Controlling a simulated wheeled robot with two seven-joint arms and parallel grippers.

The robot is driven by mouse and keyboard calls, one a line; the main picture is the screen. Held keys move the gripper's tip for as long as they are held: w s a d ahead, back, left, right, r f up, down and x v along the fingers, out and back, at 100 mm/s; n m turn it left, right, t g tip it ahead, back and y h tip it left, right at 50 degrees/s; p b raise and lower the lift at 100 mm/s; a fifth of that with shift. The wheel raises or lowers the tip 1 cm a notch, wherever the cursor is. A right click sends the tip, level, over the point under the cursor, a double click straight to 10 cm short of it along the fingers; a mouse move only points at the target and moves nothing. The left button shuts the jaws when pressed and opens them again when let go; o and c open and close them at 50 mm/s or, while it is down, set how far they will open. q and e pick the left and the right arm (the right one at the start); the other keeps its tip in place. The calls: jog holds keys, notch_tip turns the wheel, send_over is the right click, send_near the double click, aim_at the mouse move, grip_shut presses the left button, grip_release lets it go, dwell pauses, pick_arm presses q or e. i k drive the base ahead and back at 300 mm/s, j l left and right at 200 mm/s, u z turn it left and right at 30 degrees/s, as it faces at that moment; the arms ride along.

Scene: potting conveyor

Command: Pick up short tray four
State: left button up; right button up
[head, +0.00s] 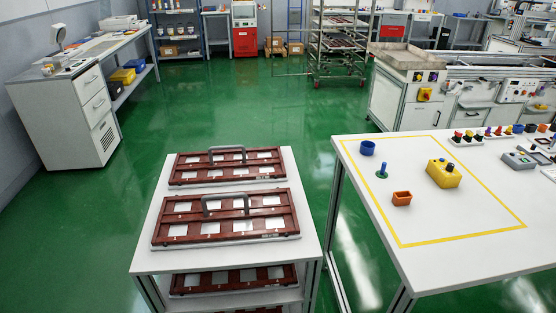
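Two reddish-brown framed trays with white square panels lie flat, one behind the other, on a white cart top (152,263) in front of me. The nearer tray (190,217) and the farther tray (215,168) each have a grey arched handle standing up at the middle. The nearer tray looks larger. Another similar tray (235,279) lies on the shelf below, partly hidden by the cart top, and the edge of one more shows at the bottom of the picture. I cannot read which one is short tray four. Neither of my grippers is in view.
Green floor (70,235) is clear to the left.

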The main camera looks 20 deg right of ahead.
aim_at(231, 164)
jog(key=i+j+z, duration=0.15)
jog(key=j+z, duration=0.3)
jog(key=i+j+z, duration=0.15)
jog(key=j+z, duration=0.95)
jog(key=j, duration=0.2)
